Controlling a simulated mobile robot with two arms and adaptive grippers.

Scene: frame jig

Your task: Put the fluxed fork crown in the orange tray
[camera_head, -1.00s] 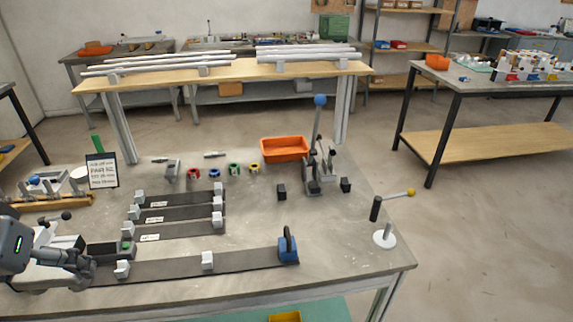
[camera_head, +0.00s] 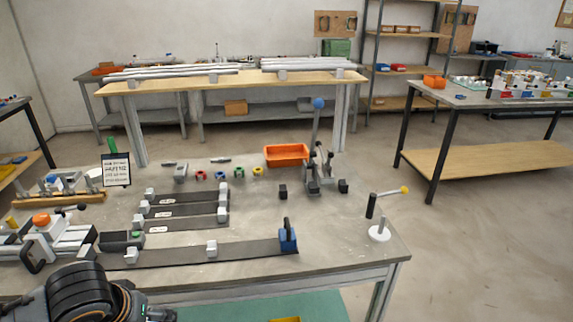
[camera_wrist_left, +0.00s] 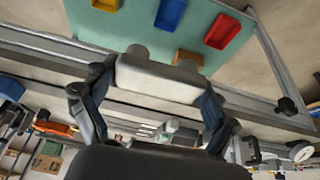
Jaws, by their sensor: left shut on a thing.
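My left gripper (camera_wrist_left: 158,82) is shut on a pale grey block with two rounded stubs, which looks like the fork crown (camera_wrist_left: 165,78); its fingers press on the two ends of the block. In the head view my left arm fills the bottom left corner, and the held piece cannot be made out there. The orange tray (camera_head: 287,153) sits at the back of the workbench, left of a lever press, far from my left gripper. Whether the crown bears flux cannot be told. My right gripper is not in view.
The lever press (camera_head: 318,170) stands beside the tray. Several coloured rings (camera_head: 220,176) lie left of it. Dark strips with grey blocks (camera_head: 186,210) cover the mid-left bench. A yellow-knobbed lever post (camera_head: 379,233) stands at the right edge. A fixture with an orange knob (camera_head: 42,222) stands at left.

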